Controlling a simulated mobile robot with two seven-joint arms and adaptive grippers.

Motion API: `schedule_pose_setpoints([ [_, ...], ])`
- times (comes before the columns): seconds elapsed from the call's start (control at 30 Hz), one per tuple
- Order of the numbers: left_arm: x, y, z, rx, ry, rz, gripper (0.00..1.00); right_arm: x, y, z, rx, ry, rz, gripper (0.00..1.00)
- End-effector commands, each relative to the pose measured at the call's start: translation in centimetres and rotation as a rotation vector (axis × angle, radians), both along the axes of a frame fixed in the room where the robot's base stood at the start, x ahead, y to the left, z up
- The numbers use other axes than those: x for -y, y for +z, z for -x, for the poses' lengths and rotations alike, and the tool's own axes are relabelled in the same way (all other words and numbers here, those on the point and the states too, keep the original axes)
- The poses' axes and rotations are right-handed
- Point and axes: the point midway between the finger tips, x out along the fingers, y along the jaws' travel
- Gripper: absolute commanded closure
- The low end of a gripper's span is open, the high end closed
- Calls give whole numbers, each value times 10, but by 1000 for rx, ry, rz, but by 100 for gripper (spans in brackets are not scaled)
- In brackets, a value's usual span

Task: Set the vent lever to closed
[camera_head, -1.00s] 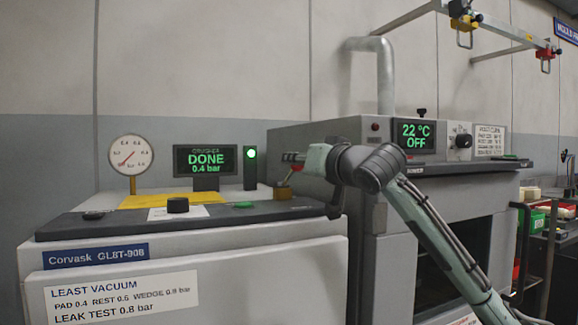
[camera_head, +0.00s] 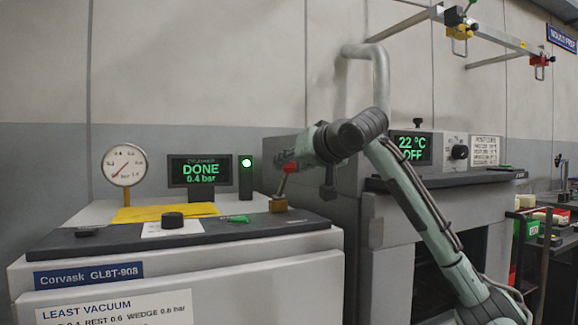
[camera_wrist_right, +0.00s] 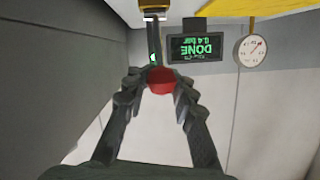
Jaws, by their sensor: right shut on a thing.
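The vent lever has a red knob (camera_head: 290,167) on a thin metal shaft that rises from a brass block (camera_head: 279,205) at the right end of the dark panel on the Corvask machine. The shaft stands steep, its top leaning slightly right. My right gripper (camera_head: 297,164) comes from the right and is at the knob. In the right wrist view the red knob (camera_wrist_right: 160,81) sits between the fingertips of the right gripper (camera_wrist_right: 158,86), which is shut on it. The brass block (camera_wrist_right: 154,13) shows beyond it. My left gripper is not in view.
A display (camera_head: 200,171) reads DONE, 0.4 bar, beside a lit green lamp (camera_head: 246,163) and a round gauge (camera_head: 124,165). A black knob (camera_head: 173,220) and a yellow sheet (camera_head: 165,212) lie left of the lever. A grey oven (camera_head: 285,150) stands close on the right.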

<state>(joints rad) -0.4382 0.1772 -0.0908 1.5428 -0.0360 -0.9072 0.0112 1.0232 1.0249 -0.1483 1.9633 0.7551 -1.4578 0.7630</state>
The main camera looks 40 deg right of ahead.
Motion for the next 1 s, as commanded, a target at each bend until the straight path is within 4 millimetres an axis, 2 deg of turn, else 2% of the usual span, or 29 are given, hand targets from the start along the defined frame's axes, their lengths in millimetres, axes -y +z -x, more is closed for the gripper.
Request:
schedule_pose_setpoints([
  [0.5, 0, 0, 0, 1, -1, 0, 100, -2, 2, 1, 2, 6, -1, 100],
  [0.53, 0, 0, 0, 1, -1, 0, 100, -2, 2, 1, 2, 6, -1, 75],
  [0.7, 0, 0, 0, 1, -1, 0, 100, -2, 1, 0, 0, 5, -1, 54],
  [1.0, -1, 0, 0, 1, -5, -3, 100, -1, 0, 1, -2, 2, -1, 53],
])
